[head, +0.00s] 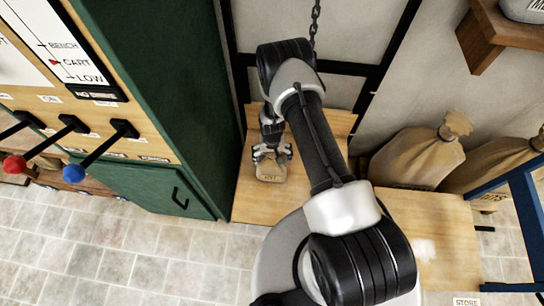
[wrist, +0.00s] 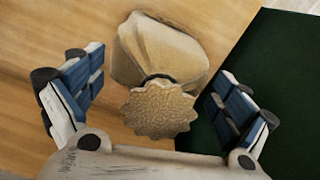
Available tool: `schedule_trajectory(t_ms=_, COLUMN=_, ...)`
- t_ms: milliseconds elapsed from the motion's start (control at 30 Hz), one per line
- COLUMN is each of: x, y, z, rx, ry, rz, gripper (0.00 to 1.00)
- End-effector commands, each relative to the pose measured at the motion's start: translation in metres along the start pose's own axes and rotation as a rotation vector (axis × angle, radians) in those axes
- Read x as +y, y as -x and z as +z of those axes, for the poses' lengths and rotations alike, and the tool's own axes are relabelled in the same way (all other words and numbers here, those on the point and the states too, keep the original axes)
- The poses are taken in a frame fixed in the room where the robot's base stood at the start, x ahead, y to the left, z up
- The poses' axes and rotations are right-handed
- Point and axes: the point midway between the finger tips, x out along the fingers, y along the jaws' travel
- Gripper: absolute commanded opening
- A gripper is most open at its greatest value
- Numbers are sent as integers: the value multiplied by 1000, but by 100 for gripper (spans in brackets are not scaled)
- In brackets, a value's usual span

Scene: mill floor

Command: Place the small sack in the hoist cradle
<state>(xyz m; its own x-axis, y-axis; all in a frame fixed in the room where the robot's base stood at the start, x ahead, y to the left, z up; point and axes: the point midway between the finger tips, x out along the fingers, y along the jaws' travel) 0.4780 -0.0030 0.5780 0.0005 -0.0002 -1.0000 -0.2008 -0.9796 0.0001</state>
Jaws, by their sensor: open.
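The small sack (head: 270,172) is tan with a gathered, tied neck and sits on a light wooden surface (head: 246,205). In the wrist view the sack (wrist: 165,55) lies between my fingers, its frilled top toward the camera. My gripper (head: 271,152) is open, with one finger on each side of the sack; gaps show between the fingers and the cloth in the wrist view. A chain (head: 315,22) hangs behind my arm. I cannot make out the hoist cradle; my arm hides part of that area.
A green cabinet (head: 150,90) stands close on the left of the sack. Its panel has levers with blue (head: 74,173) and red (head: 14,164) knobs. Larger sacks (head: 415,155) stand at right, near a blue frame (head: 528,215). Tiled floor (head: 130,250) is clear at lower left.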

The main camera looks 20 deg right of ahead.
Motion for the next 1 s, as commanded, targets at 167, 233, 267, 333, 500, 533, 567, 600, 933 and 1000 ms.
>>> schedule_trajectory(t_ms=167, x=0, y=0, z=0, rx=0, ry=0, rz=0, gripper=98)
schedule_trajectory(t_ms=233, x=0, y=0, z=0, rx=0, ry=0, rz=0, gripper=98)
schedule_trajectory(t_ms=267, x=0, y=0, z=0, rx=0, ry=0, rz=0, gripper=98)
schedule_trajectory(t_ms=333, x=0, y=0, z=0, rx=0, ry=0, rz=0, gripper=98)
schedule_trajectory(t_ms=500, x=0, y=13, z=-1, rx=2, ry=0, rz=0, gripper=98)
schedule_trajectory(t_ms=533, x=0, y=18, z=-1, rx=1, ry=0, rz=0, gripper=98)
schedule_trajectory(t_ms=567, x=0, y=24, z=-1, rx=1, ry=0, rz=0, gripper=98)
schedule_trajectory(t_ms=600, x=0, y=33, z=-1, rx=2, ry=0, rz=0, gripper=98)
schedule_trajectory(t_ms=933, x=0, y=102, z=-1, rx=2, ry=0, rz=0, gripper=98)
schedule_trajectory(t_ms=1000, x=0, y=111, z=0, rx=1, ry=0, rz=0, gripper=98)
